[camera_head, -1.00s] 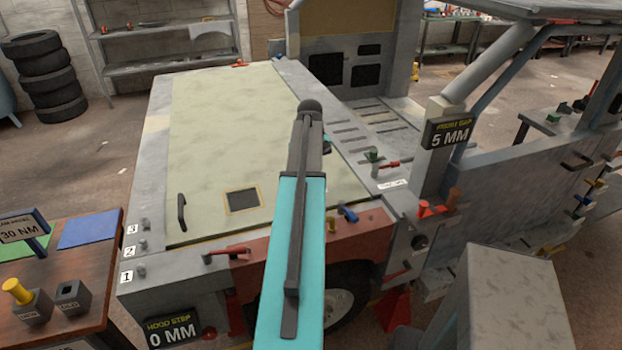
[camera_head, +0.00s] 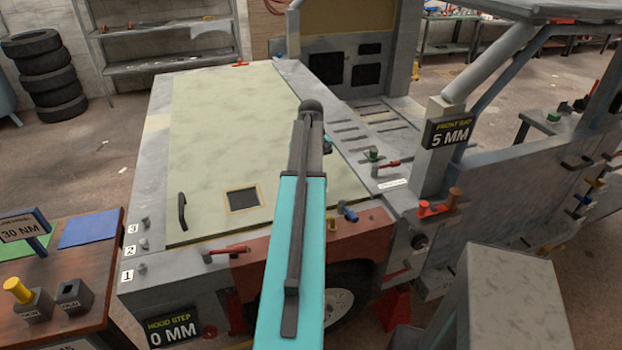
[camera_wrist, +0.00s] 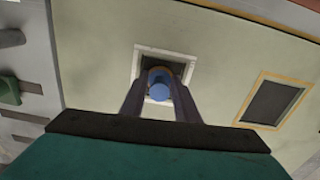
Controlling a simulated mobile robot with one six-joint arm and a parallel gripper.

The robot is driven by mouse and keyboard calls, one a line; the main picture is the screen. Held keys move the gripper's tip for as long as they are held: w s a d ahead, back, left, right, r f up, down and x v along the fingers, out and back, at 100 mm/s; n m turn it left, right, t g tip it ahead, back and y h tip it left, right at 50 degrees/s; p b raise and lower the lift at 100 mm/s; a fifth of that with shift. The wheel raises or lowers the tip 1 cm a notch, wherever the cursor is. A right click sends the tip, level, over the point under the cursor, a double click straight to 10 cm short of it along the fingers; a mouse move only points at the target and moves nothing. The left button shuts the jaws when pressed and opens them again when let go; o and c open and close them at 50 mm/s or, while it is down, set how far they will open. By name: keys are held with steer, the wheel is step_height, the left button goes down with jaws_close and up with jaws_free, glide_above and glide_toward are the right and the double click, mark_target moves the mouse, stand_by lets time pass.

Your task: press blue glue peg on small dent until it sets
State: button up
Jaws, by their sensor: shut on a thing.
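My gripper (camera_wrist: 160,88) is shut on the blue glue peg (camera_wrist: 159,92), seen end-on between the fingers in the wrist view, with an orange band at its far side. The peg is over a dark square patch with a white frame (camera_wrist: 184,53) on the pale green hood panel. Whether its tip touches the patch cannot be told. A larger-looking dark patch with an orange frame (camera_wrist: 271,103) lies to the right; it also shows in the head view (camera_head: 243,200).
The hood (camera_head: 220,130) is broad and mostly bare, with a black handle (camera_head: 182,212) at its left. A red-handled clamp (camera_head: 228,250) sits on the front edge. A wooden bench (camera_head: 75,285) with a yellow peg (camera_head: 17,290) in a holder stands at the left.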

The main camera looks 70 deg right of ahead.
steer(key=shift+w+f, duration=0.1)
steer(key=shift+f, duration=0.2)
stand_by(1.0)
stand_by(0.9)
steer(key=o, duration=1.1)
steer(key=shift+r, duration=0.1)
steer(key=shift+d+r, duration=0.1)
steer(key=shift+r, duration=0.25)
steer(key=shift+r+b, duration=0.5)
steer(key=shift+r, duration=0.35)
steer(key=shift+r+b, duration=0.3)
steer(key=shift+r, duration=0.5)
step_height(320, 180, up, 10)
steer(key=b, duration=0.2)
steer(key=shift+f+b, duration=0.15)
steer(key=shift+b, duration=0.15)
